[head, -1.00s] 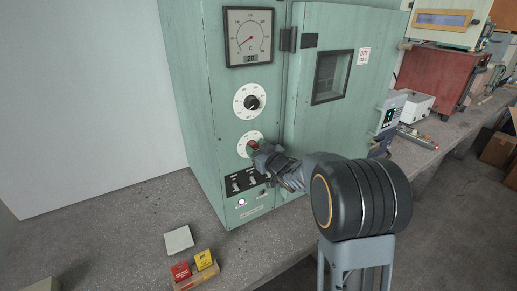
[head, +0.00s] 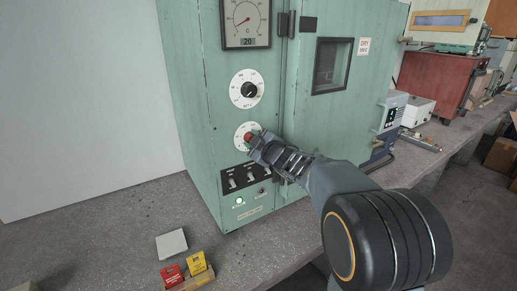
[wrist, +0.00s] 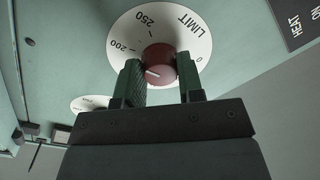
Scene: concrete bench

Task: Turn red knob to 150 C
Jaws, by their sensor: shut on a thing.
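The red knob (head: 248,137) sits in the middle of the lower white dial (head: 239,130) on the green oven's front. In the wrist view the red knob (wrist: 159,57) lies between the two green-padded fingers of my gripper (wrist: 160,68), which is shut on it. A short white mark on the knob points left and slightly down in the wrist view. The dial (wrist: 121,35) reads LIMIT, with 0, 200 and 250 visible; the numbers behind the fingers are hidden. In the head view my gripper (head: 254,143) reaches the knob from the right.
A black knob (head: 248,90) on a white dial sits above, under a gauge (head: 247,20) with a display reading 20. Switches (head: 242,177) lie just below the red knob. Red and yellow boxes (head: 187,268) and a pale square (head: 171,244) lie on the bench.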

